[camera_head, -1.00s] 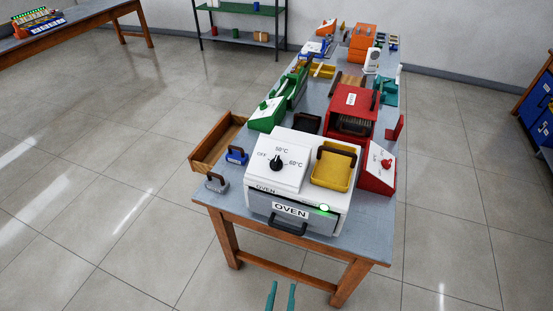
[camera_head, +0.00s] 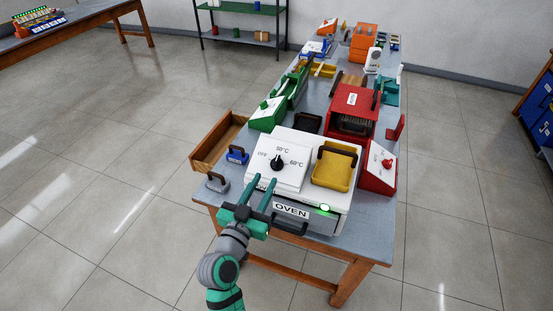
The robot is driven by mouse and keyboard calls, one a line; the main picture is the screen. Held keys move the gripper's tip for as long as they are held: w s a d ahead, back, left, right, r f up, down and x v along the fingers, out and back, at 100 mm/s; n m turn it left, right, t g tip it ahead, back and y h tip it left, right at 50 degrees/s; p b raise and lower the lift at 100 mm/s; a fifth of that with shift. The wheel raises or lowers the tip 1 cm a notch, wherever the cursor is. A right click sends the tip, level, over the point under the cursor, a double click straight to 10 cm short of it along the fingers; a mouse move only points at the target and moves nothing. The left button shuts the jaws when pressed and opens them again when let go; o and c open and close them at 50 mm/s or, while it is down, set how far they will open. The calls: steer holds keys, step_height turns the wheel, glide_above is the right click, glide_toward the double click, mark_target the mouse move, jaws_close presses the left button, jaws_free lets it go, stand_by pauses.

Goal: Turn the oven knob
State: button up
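The white oven (camera_head: 341,212) stands at the near end of the table, with "OVEN" on its front and a lit green lamp. Its black knob (camera_head: 277,162) sits on the raised white panel (camera_head: 292,182), marked OFF, 50°C and 60°C; the pointer appears to aim up, near 50°C. My gripper (camera_head: 261,183) is open and empty. Its two teal fingers are apart and reach over the front left of the oven, with the tips a little below the knob in the picture. No contact with the knob shows. The fingers hide part of the oven's front left.
A yellow tray with a brown handle (camera_head: 332,172) sits on the oven, right of the knob. A red box with a knob (camera_head: 379,170) is to the right. A grey block (camera_head: 217,182) and blue block (camera_head: 237,155) stand left. A wooden drawer (camera_head: 208,148) juts from the left edge.

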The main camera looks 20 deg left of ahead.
mark_target(277, 160)
steer(key=w, duration=1)
steer(key=shift+w+d, duration=0.2)
steer(key=shift+w, duration=0.1)
steer(key=shift+w+d, duration=0.1)
jaws_close()
